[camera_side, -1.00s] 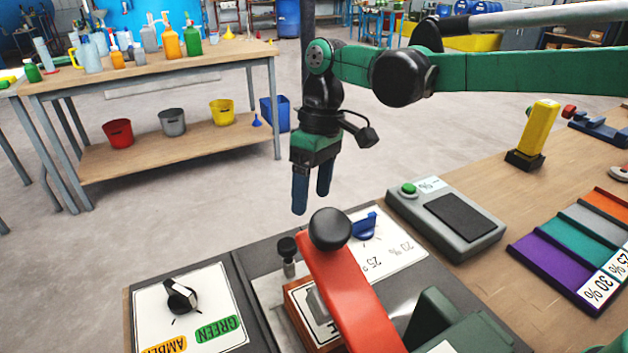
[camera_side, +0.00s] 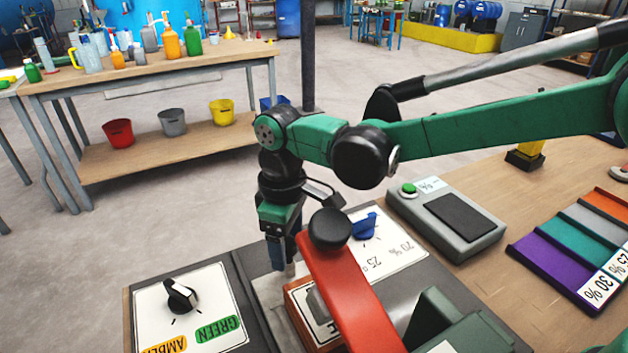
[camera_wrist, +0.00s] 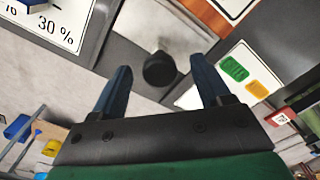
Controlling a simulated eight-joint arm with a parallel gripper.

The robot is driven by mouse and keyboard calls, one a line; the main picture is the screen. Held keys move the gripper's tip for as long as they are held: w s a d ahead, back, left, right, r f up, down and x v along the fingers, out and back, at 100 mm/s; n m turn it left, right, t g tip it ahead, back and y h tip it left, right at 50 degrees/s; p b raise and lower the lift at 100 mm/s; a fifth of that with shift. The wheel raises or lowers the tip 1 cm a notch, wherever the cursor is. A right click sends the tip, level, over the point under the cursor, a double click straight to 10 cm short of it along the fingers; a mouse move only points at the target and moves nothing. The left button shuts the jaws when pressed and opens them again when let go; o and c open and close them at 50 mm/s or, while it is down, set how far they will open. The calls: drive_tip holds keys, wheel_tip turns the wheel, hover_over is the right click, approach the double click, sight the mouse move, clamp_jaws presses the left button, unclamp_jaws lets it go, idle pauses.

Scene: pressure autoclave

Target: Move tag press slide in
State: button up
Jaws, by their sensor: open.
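The tag press has a red lever (camera_side: 350,290) with a black ball end (camera_side: 329,228), raised over an orange-brown block with a white lettered plate (camera_side: 312,312). In the wrist view a small black knob (camera_wrist: 159,68) stands on a pale metal slide plate (camera_wrist: 165,25). The side view shows that plate (camera_side: 268,292) left of the block; the knob itself is hidden there behind my fingers. My gripper (camera_side: 282,262) points down over the knob, just left of the lever's ball. In the wrist view my gripper (camera_wrist: 160,78) is open, with the knob between its blue fingers, touching neither visibly.
A dial panel (camera_side: 195,310) with amber and green labels lies to the left. A blue pointer on a percent scale (camera_side: 385,250) is behind the lever. A grey box with a green button (camera_side: 445,220) and coloured trays (camera_side: 565,255) lie to the right.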

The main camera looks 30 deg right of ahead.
clamp_jaws()
idle(1.3)
